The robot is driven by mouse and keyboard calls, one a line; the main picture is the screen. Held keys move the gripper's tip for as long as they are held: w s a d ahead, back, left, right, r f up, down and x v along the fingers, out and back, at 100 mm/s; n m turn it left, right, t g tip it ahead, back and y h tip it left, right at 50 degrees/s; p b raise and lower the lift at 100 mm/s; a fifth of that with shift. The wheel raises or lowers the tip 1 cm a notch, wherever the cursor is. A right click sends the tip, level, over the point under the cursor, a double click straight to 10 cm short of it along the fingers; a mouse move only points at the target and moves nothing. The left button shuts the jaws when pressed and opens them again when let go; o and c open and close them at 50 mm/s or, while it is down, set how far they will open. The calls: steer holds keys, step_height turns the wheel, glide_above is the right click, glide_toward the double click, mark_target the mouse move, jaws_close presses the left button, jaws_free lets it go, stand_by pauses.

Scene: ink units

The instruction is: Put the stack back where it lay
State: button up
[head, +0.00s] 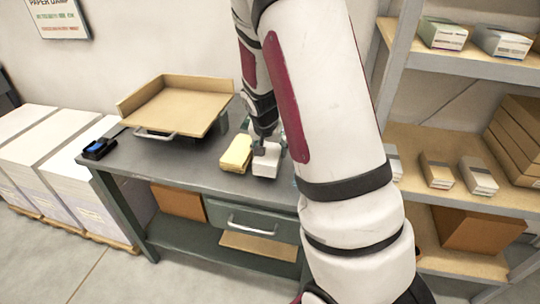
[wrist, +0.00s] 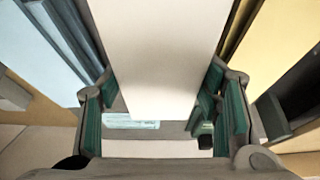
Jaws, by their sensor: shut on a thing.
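A white stack (head: 266,162) is at the front of the grey workbench, under my gripper (head: 267,146). In the wrist view the white stack (wrist: 160,55) fills the middle, between the green-padded fingers of my gripper (wrist: 160,105), which is shut on it. I cannot tell whether the stack touches the bench top. A yellow stack (head: 236,154) lies just left of it; it also shows at the right of the wrist view (wrist: 282,45). A light blue stack (wrist: 45,50) shows at the left of the wrist view; in the head view my arm mostly hides that side.
A tan tray (head: 185,103) with raised edges stands on the workbench (head: 165,158), behind and left. A small black and blue object (head: 98,149) lies at the bench's left end. Shelves (head: 425,150) with small stacks stand at right. The bench's front left is clear.

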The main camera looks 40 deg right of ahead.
steer(key=shift+f, duration=1.05)
steer(key=shift+f, duration=0.15)
steer(key=o, duration=1.7)
